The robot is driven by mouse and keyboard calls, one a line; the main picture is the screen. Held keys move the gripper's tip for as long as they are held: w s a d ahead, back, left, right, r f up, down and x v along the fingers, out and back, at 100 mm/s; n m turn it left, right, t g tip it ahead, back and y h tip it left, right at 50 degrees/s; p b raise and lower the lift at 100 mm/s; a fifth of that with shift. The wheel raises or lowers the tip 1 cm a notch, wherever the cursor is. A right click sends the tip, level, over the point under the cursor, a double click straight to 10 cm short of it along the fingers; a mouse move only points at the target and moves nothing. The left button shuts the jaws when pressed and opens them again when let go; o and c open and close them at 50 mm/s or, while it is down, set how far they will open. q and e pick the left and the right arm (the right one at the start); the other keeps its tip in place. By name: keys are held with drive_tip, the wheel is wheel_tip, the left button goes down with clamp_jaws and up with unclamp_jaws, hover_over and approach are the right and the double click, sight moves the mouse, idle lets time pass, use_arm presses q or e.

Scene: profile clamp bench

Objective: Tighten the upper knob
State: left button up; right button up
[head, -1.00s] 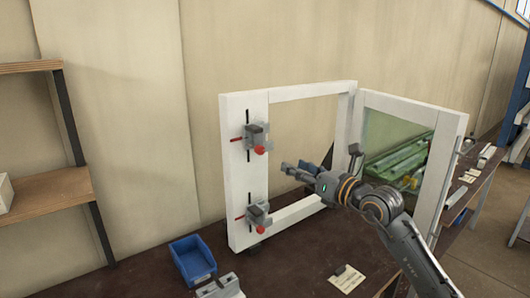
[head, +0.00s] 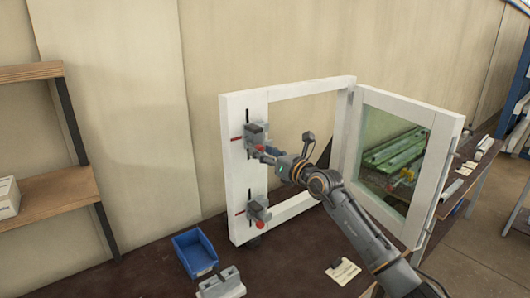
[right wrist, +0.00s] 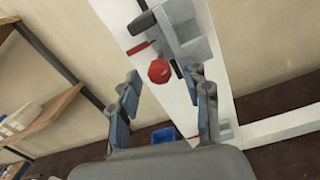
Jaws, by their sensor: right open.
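The upper clamp (head: 256,134) is a grey block on the left upright of a white frame (head: 237,185), with a red knob at its lower front. In the right wrist view the red upper knob (right wrist: 159,71) sits ahead of and between the fingers of my right gripper (right wrist: 163,90), which is open and empty. In the head view my right gripper (head: 266,154) is right at the upper clamp, and its fingertips partly cover the knob. The lower clamp (head: 257,209) has its own red knob below. My left gripper is not in view.
A hinged glazed panel (head: 391,160) stands open at the right of the frame. A blue bin (head: 195,252), a grey metal part (head: 222,284) and a paper tag (head: 343,271) lie on the dark bench. A wooden shelf (head: 45,190) stands at left.

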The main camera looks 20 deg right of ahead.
clamp_jaws()
drive_tip(key=shift+r+m+p, duration=0.15)
drive_tip(key=shift+m+p, duration=0.45)
drive_tip(key=shift+p, duration=0.25)
drive_tip(key=m+p, duration=0.3)
drive_tip(key=shift+m+p, duration=0.45)
drive_tip(key=shift+m, duration=1.45)
